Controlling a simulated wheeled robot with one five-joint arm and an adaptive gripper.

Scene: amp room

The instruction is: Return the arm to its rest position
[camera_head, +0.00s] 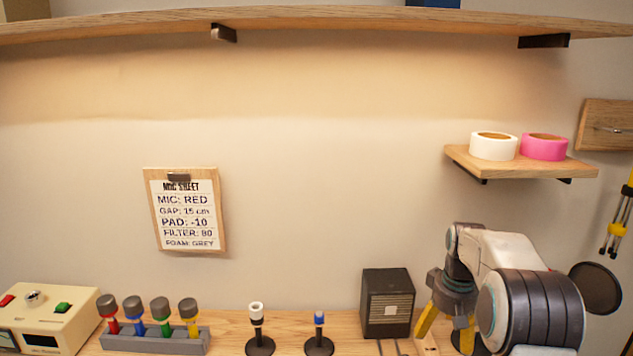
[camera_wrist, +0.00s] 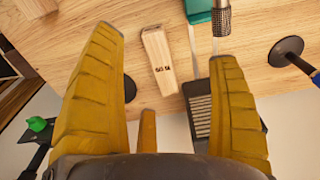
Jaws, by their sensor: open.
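My arm reaches in from the lower right of the head view. My gripper (camera_head: 445,322) points down over the wooden bench, its yellow fingers apart, beside the dark speaker box (camera_head: 387,303). A small pale wooden block (camera_wrist: 159,60) with dark marking shows between the fingers, with clear space on both sides. Nothing is held. Part of the bench behind my arm is hidden.
A small shelf (camera_head: 520,164) with white tape (camera_head: 494,146) and pink tape (camera_head: 544,147) is above my arm. A round black disc (camera_head: 597,287) is close at right. Two short stands (camera_head: 260,345) (camera_head: 319,345) and a rack of several microphones (camera_head: 155,341) stand left.

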